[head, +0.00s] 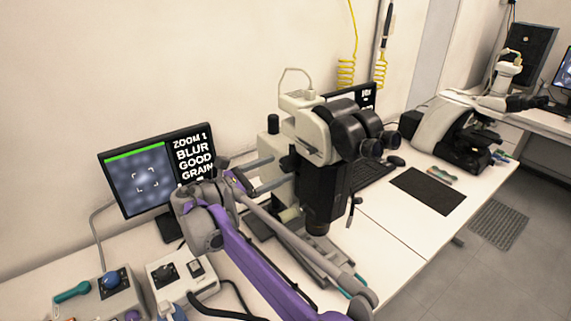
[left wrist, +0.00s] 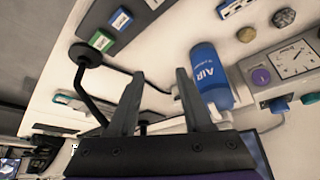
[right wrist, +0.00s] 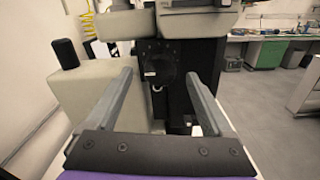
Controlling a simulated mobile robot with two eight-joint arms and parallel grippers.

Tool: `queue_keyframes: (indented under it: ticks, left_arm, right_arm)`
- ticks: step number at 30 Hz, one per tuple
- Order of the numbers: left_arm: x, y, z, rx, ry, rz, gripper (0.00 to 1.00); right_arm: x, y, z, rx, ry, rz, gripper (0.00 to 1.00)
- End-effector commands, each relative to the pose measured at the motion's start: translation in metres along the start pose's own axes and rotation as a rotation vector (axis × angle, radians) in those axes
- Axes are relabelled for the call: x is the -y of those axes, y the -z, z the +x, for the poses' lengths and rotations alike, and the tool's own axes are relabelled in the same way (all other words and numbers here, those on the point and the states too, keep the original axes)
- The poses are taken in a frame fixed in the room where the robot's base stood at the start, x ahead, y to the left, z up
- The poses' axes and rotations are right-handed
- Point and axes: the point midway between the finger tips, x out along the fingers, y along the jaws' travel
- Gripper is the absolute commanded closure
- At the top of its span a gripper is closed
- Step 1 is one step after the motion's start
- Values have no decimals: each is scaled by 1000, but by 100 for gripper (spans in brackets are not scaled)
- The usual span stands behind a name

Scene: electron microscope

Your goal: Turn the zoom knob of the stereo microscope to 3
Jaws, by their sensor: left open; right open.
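The stereo microscope (head: 325,190) stands mid-table, with a white head, black eyepieces and a dark body. The monitor (head: 140,180) beside it reads ZOOM 1, BLUR, GOOD, GRAIN. My right gripper (head: 280,169) is open and empty, its fingers pointing at the microscope's side. In the right wrist view the microscope's dark body (right wrist: 180,62) lies ahead between the spread fingers of the gripper (right wrist: 157,78). A faint round part shows on it; I cannot tell whether it is the zoom knob. My left gripper (left wrist: 157,80) is open and empty above the table items, and does not show in the head view.
A blue AIR can (left wrist: 208,75) is close to the left fingers, near a black jointed stand (left wrist: 85,55). Control boxes (head: 182,275) stand at the table's front left. A second microscope (head: 455,130) and a dark mat (head: 428,190) are to the right.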

Motion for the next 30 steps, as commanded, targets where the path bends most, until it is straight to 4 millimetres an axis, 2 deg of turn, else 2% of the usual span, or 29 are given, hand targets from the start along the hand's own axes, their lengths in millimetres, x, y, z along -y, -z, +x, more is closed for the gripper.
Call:
queue_keyframes:
  ticks: [3, 7, 18, 30]
  left_arm:
    - [0, 2, -2, -2, 0, 0, 50]
    - [0, 3, -3, -2, 0, 0, 50]
    - [0, 3, -4, -3, 0, 0, 50]
    - [0, 3, -4, -3, 0, 0, 50]
  right_arm:
    - [0, -1, 19, 1, 2, 1, 15]
    - [0, 0, 31, 0, 0, 1, 15]
    - [0, 0, 37, -1, -1, 0, 15]
    - [0, 0, 36, -1, -1, 0, 86]
